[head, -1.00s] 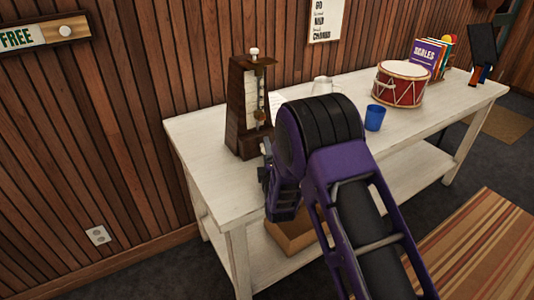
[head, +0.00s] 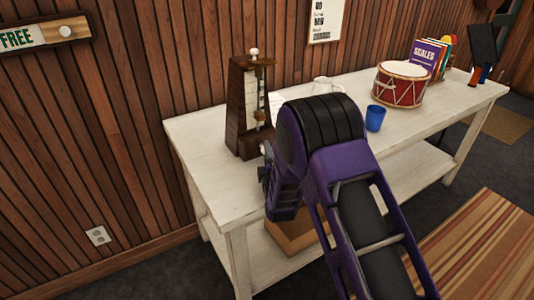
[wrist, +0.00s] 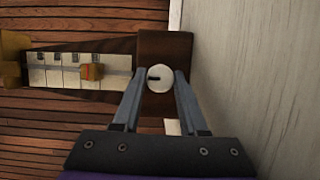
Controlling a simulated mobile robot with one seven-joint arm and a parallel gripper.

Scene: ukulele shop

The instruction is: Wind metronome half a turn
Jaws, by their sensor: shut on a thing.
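The metronome (head: 240,112) is a dark wooden pyramid standing upright at the left end of the white table, with a pale scale and a brass weight on its front. In the wrist view its wooden base (wrist: 165,48) and scale (wrist: 55,72) lie sideways. A round pale winding knob (wrist: 160,78) with a dark slot mark sits on the base. My gripper (wrist: 160,80) is shut on this knob, one finger on each side. In the head view my arm hides the fingertips and the knob.
The white table (head: 190,127) also bears a white mug (head: 323,85), a blue cup (head: 375,118), a red drum (head: 402,85) and several books (head: 430,55). A cardboard box (head: 290,238) is on the lower shelf. A wood-panelled wall stands close behind.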

